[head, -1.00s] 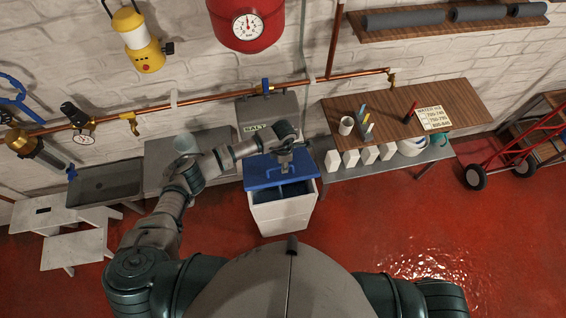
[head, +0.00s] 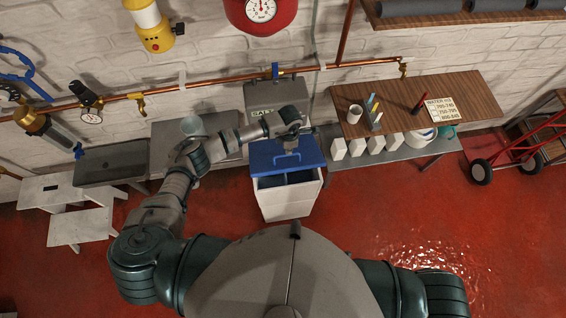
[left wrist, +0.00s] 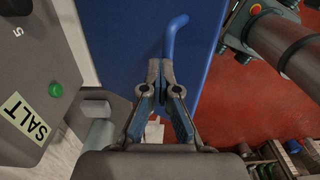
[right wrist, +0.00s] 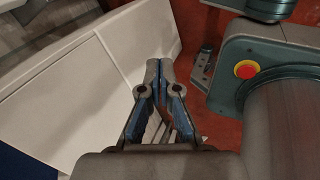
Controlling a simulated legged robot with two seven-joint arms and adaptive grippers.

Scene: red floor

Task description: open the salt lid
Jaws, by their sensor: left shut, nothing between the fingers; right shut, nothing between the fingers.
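A white bin (head: 289,202) with a blue lid (head: 270,165) stands on the red floor in front of me. The lid covers the rear part, and a dark opening shows along the front. My left gripper (head: 290,154) is over the lid. In the left wrist view, my left gripper (left wrist: 160,66) is shut and empty beside the lid's blue handle (left wrist: 174,37); whether it touches the lid is unclear. My right gripper (right wrist: 160,65) is shut and empty near the bin's white side (right wrist: 100,85) in the right wrist view. It is hidden in the head view.
A grey box labelled SALT (head: 291,88) stands behind the bin. A wooden-topped bench (head: 465,92) with white blocks beneath is to its right. A sink (head: 112,165) and white step stool (head: 60,188) are left. A red hand truck (head: 525,150) stands far right. Front floor is clear.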

